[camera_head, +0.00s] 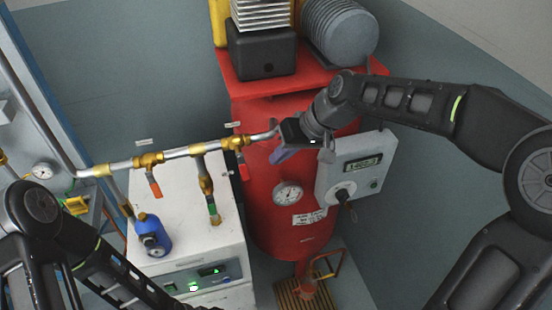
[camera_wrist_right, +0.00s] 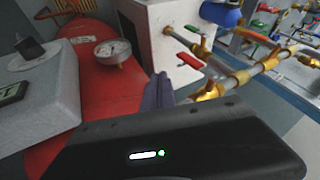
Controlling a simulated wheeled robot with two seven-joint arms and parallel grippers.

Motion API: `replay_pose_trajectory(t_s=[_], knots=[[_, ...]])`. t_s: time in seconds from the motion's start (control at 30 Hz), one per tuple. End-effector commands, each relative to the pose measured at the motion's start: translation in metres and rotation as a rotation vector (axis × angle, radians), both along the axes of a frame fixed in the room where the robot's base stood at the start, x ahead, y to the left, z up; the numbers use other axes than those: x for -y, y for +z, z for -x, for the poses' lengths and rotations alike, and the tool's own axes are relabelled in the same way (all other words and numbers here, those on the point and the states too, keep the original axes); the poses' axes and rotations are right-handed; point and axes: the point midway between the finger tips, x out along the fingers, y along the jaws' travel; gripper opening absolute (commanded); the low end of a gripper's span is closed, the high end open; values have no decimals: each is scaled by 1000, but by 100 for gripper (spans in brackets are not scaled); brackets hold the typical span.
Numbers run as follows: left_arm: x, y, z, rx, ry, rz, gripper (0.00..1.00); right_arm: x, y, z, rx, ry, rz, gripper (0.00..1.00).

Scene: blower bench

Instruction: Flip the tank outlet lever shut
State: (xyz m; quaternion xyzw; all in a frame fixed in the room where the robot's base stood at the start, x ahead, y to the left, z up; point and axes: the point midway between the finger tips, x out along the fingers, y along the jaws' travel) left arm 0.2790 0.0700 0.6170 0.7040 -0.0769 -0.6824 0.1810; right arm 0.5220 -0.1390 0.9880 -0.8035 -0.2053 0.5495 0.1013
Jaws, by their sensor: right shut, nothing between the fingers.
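The tank outlet valve (camera_head: 237,142) is a brass body on the silver pipe beside the red tank (camera_head: 262,195). Its red lever (camera_head: 243,168) points down from the pipe, across its line. What I take for the same lever (camera_wrist_right: 189,60) shows in the right wrist view, above a brass valve (camera_wrist_right: 210,90). My right gripper (camera_head: 281,155) is shut and empty, in front of the tank and right of the lever, apart from it. Its bluish fingers (camera_wrist_right: 158,92) show together in the right wrist view. My left arm enters at lower left; its gripper is not visible.
A pressure gauge (camera_head: 288,193) and a grey control box (camera_head: 357,168) are on the tank's front. Another valve with an orange-red lever (camera_head: 153,185), a green-handled drop (camera_head: 213,211) and a blue regulator (camera_head: 153,235) are left, over a white cabinet (camera_head: 182,215).

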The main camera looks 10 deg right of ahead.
Motion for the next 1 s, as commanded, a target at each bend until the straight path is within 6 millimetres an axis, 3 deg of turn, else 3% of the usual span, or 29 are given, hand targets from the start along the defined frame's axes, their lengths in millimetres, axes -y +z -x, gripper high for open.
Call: replay_pose_trajectory(t_s=[0.4,1.0], knots=[[-1,-11,-1,1,3,-1,31,47,61,24,6,-5,0,0],[-1,-7,0,0,2,-1,31,56,73,28,-1,-9,0,0]])
